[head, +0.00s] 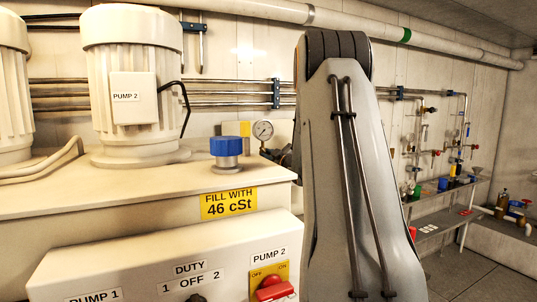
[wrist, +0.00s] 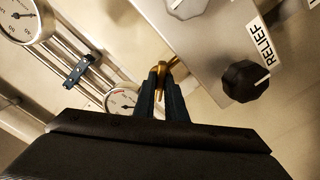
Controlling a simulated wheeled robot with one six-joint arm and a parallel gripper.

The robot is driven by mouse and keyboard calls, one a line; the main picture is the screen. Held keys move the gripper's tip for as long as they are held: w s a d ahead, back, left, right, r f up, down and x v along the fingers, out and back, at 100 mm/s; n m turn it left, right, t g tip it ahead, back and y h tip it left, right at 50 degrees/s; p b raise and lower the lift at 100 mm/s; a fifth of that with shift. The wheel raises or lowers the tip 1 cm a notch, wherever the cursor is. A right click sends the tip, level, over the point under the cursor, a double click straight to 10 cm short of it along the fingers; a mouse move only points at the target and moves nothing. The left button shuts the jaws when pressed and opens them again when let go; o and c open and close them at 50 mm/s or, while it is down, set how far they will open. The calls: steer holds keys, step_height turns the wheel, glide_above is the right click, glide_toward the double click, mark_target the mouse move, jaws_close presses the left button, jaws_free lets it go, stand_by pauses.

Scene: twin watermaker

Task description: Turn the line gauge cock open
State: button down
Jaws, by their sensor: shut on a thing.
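In the wrist view my gripper (wrist: 161,84) has its two dark fingers shut on a small brass cock (wrist: 172,70) at the edge of a pale panel. The brass shows between and just beyond the fingertips; the rest of it is hidden by the fingers. A round line gauge (wrist: 120,99) is partly visible just left of the fingers. In the head view my arm hides the gripper and the cock. A gauge (head: 263,130) shows there left of my arm, but I cannot tell which one it is.
A black RELIEF knob (wrist: 246,81) sits close to the right of my fingers. Another gauge (wrist: 26,18) is at the upper left, with pipes and a clamp (wrist: 82,71) below it. In the head view a blue cap (head: 226,146) stands on the tank beside my arm.

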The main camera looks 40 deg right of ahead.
steer(key=m+p, duration=0.1)
steer(key=m, duration=0.2)
steer(key=shift+m, duration=0.3)
steer(key=shift+m+p, duration=1)
steer(key=shift+m, duration=1)
steer(key=c, duration=1.8)
jaws_free()
steer(key=b+v, duration=0.2)
steer(key=v, duration=0.6)
